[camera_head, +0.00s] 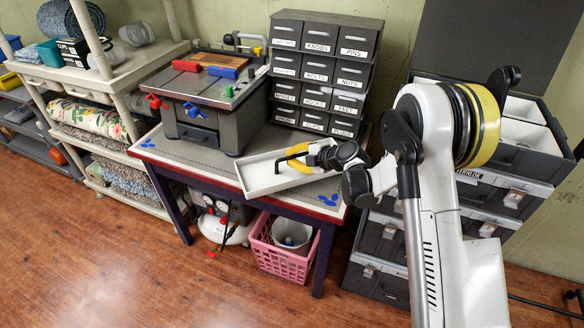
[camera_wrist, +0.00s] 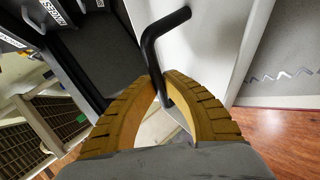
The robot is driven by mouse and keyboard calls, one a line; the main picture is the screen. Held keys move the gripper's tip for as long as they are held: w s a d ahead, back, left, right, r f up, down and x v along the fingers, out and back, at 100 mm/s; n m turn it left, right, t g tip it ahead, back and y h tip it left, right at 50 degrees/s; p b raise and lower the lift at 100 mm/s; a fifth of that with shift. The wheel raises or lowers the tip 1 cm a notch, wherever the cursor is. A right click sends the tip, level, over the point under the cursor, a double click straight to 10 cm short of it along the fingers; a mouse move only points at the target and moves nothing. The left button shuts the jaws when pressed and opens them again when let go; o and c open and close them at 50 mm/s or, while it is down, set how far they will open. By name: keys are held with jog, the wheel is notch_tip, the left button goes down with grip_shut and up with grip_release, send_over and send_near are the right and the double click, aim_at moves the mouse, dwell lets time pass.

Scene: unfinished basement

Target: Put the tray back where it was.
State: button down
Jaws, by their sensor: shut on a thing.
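The white tray (camera_head: 262,179) is at the front of the workbench, below the drawer cabinet, and sits slantwise to the bench edge. I cannot tell whether it rests on the bench top or is slightly above it. My gripper (camera_head: 298,158) reaches over the tray from the right. In the wrist view, its yellow fingers (camera_wrist: 168,100) close around the lower part of a black bent handle (camera_wrist: 152,55), with the tray's white surface (camera_wrist: 212,50) beside it. My gripper and arm hide the tray's right end.
The grey drawer cabinet (camera_head: 325,70) stands behind the tray, and a grey bench machine (camera_head: 212,95) stands to its left. At right, an open grey tool case (camera_head: 530,155) with white compartments is partly behind my arm. A pink basket (camera_head: 275,258) is under the workbench (camera_head: 210,160). The floor in front is clear.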

aim_at(283, 164)
jog(key=shift+f+b, duration=0.4)
jog(key=shift+f, duration=1)
jog(key=shift+f, duration=0.15)
jog(key=c, duration=1.6)
grip_release()
jog(key=shift+o, duration=0.2)
jog(key=shift+d+r, duration=0.15)
jog(key=shift+r, duration=0.2)
jog(key=p+v, duration=0.3)
jog(key=v, duration=0.8)
jog(key=shift+s+d, duration=0.2)
jog(key=shift+r, duration=0.15)
